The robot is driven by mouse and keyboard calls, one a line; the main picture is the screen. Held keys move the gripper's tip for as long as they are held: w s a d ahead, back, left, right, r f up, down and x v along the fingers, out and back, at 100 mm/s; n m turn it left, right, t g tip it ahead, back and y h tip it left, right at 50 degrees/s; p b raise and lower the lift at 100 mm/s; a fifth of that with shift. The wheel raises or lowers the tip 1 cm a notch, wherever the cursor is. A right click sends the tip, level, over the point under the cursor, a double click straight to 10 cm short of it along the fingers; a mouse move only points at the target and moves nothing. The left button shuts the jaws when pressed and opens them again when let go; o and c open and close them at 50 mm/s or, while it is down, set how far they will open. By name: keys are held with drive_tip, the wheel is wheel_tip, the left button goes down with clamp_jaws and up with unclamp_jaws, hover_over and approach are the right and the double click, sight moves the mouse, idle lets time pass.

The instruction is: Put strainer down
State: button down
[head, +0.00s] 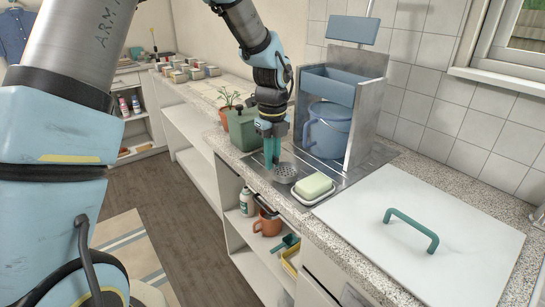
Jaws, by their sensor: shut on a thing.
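A small grey perforated strainer (285,173) is at the metal drainboard (265,180), just left of a soap dish. My gripper (272,160) points down from above, with its teal fingers at the strainer's upper left side. The fingers are shut on the strainer, though the exact grip point is small and partly hidden. I cannot tell whether the strainer touches the metal surface or hangs slightly above it.
A green soap bar (314,186) sits in a white dish close right of the strainer. A blue pitcher (327,133) stands in the metal rack behind. A green canister (243,130) and potted plant (229,101) are left. A white lid (428,226) lies in front right.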

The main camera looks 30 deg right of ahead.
drive_tip(key=shift+f, duration=0.2)
drive_tip(key=shift+f, duration=0.15)
drive_tip(key=c, duration=0.9)
unclamp_jaws()
wheel_tip(320, 180, up, 12)
drive_tip(key=b, duration=0.2)
drive_tip(key=shift+r, duration=0.2)
